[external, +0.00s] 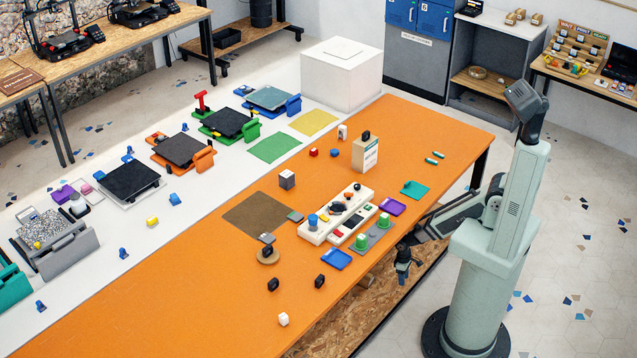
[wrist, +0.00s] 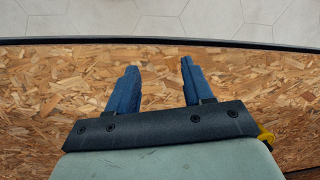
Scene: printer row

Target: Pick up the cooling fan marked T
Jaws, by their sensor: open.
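I cannot pick out the letter T on any object, so I cannot tell which is the cooling fan marked T. Small dark block-like parts lie on the orange table (external: 215,300) in the external view: one at the front left (external: 273,284), another to its right (external: 320,281), and one on a round wooden disc (external: 268,259). A grey cube (external: 287,180) stands farther back. My gripper (external: 403,270) hangs beside the table's right-hand edge, away from these parts. In the wrist view my gripper (wrist: 156,78) is open with nothing between its blue fingers.
A white control panel (external: 312,232), a blue tray (external: 336,259), a purple tray (external: 392,206) and a grey block with green knobs (external: 375,238) lie near the edge beside my gripper. A box (external: 365,154) stands farther back. The wrist view shows chipboard (wrist: 60,85) below.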

